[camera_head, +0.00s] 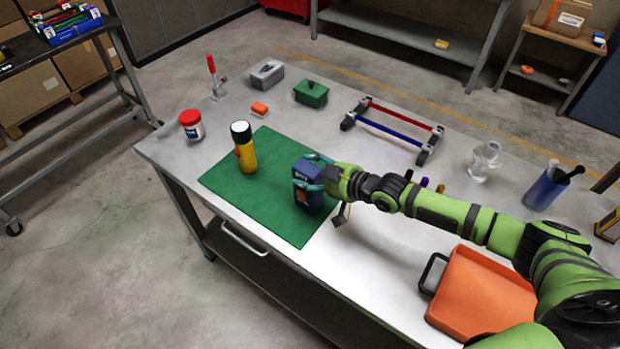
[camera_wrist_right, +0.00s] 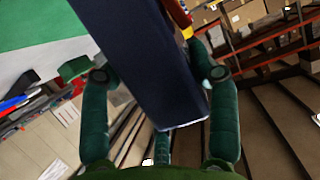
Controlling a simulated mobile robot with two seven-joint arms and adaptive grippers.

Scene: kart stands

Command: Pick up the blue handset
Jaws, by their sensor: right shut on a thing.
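The blue handset (camera_head: 309,199) stands near the right edge of the green mat (camera_head: 270,215) in the head view. My right gripper (camera_head: 309,180) reaches it from the right and is shut on it, with teal fingers on either side of the body. In the right wrist view the handset (camera_wrist_right: 145,55) is a large dark blue block between the fingers of my right gripper (camera_wrist_right: 160,85). I cannot tell whether its base touches the mat. My left gripper is not in view.
A yellow flashlight (camera_head: 246,156) stands upright on the mat to the left. A red-lidded jar (camera_head: 191,126), green box (camera_head: 310,95) and red-blue rod frame (camera_head: 395,130) lie beyond. A glass jar (camera_head: 484,162), blue cup (camera_head: 543,192) and orange tray (camera_head: 482,295) are right.

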